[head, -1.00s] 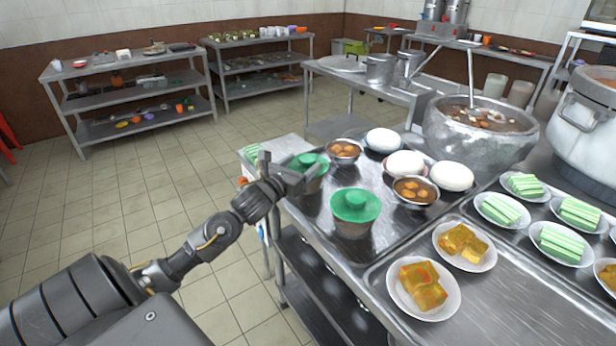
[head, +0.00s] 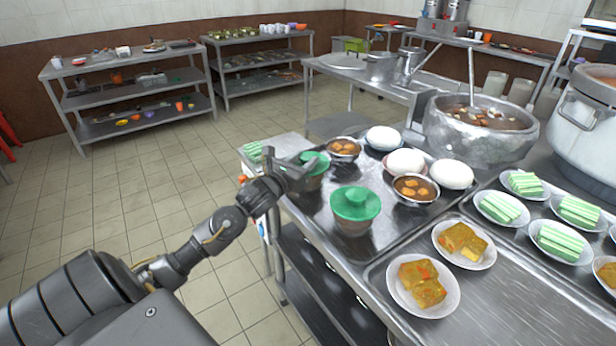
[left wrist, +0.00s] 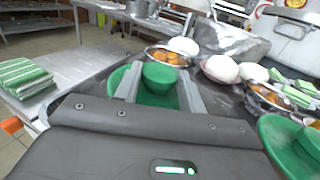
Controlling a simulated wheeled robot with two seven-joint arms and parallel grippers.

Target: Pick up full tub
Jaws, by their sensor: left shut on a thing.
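Two tubs with green lids stand on the steel tray near the counter's left side. The far tub (head: 316,161) is partly hidden behind my left gripper (head: 300,169). The near tub (head: 355,206) stands apart, and its lid edge shows at the right of the left wrist view (left wrist: 290,140). In the left wrist view, my gripper's fingers (left wrist: 158,92) lie on either side of the far tub's green lid knob (left wrist: 160,76). My left gripper is shut on this tub, which appears to be still on the tray. The tub contents are hidden by the lids. My right gripper is out of view.
Bowls of orange pieces (head: 415,188) and white round buns (head: 405,162) stand close beyond the tubs. Plates of cakes (head: 424,284) fill the tray at the right. A large stockpot (head: 480,135) stands behind. Open floor (head: 150,190) lies left of the counter.

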